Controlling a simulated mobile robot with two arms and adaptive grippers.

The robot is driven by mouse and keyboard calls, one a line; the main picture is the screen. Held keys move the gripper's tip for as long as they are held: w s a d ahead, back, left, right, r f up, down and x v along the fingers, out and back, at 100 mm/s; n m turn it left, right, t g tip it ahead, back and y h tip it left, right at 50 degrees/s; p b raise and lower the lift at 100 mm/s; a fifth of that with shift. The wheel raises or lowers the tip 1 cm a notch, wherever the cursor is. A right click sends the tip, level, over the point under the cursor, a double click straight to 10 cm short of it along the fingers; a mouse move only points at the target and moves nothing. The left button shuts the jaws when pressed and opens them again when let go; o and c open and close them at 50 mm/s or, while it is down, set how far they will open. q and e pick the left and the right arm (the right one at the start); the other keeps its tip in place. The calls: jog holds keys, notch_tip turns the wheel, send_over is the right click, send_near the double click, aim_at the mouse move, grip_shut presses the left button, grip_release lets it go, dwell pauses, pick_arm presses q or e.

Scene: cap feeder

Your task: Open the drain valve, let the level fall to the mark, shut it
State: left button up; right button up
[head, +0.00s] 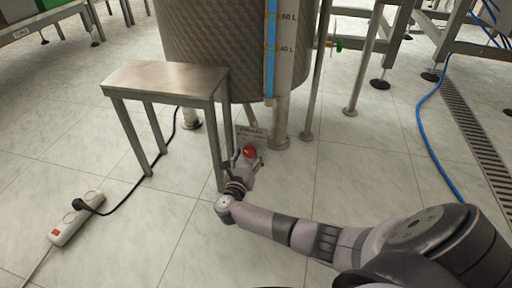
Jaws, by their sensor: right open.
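The steel tank (205,45) stands on legs at the top centre. A red knob (249,152), which looks like the drain valve's handle, sits low under the tank before a small grey label plate (251,137). My right gripper (248,160) is open, with its fingers on either side of the red knob; whether they touch it I cannot tell. The valve body is hidden behind the gripper. My left gripper is not in view.
A steel bench (165,78) stands close to the left of my right gripper. A power strip (77,218) with a black cable lies on the floor at left. A blue hose (428,130) and a floor drain grate (470,125) run along the right.

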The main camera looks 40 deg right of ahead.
jog(key=shift+w+d, duration=0.2)
jog(key=c, duration=1.2)
jog(key=shift+o, duration=0.2)
